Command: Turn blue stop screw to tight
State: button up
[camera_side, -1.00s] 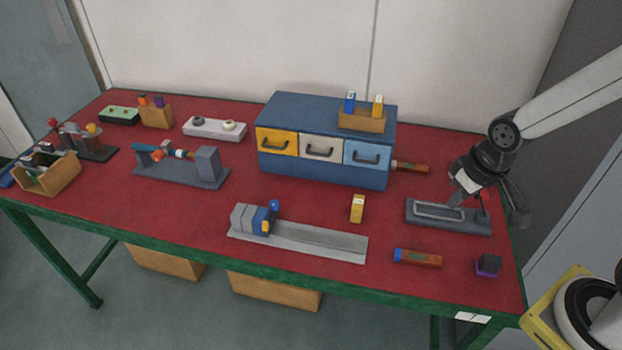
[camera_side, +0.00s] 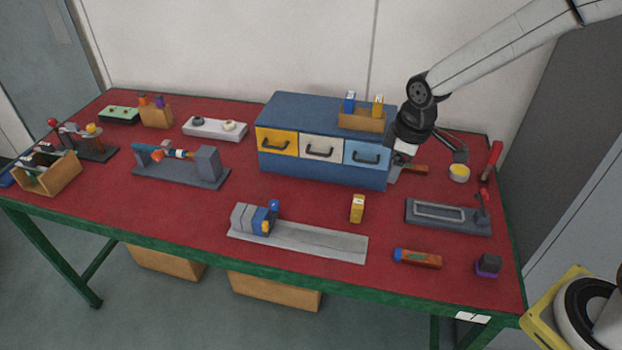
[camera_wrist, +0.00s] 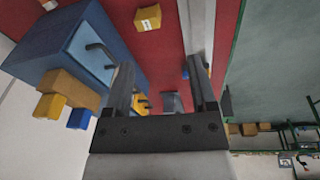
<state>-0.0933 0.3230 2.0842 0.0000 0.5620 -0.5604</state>
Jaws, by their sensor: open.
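The blue stop screw (camera_side: 274,205) is a round blue knob on top of a blue block (camera_side: 260,219) with yellow parts. The block sits at the left part of a long grey rail (camera_side: 310,243), against grey blocks. My gripper (camera_side: 393,176) is at the right end of the blue drawer cabinet, well to the right of and behind the screw, apart from it. In the wrist view my gripper (camera_wrist: 159,62) is open with nothing held. Part of the rail (camera_wrist: 200,25) shows beyond the fingers, with a small blue patch partly hidden by the right finger; I cannot tell whether it is the screw.
The blue drawer cabinet (camera_side: 325,181) stands close left of my gripper, with a wooden box (camera_side: 360,121) on top. A yellow box (camera_side: 357,208) stands behind the rail. A grey fixture plate (camera_side: 448,228) lies to the right. The red table in front of the cabinet is mostly clear.

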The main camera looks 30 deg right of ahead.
jog(key=w+a+f+n+g, duration=0.1)
jog(key=w+a+n, duration=0.35)
jog(key=w, duration=0.25)
jog(key=w+a+f+n, duration=0.2)
jog(key=w+a+n, duration=0.2)
jog(key=w+n, duration=0.2)
jog(key=n+g, duration=0.1)
jog(key=n, duration=1)
send_over(274, 203)
jog(key=shift+f, duration=3.15)
jog(key=shift+f, duration=3.9)
grip_shut()
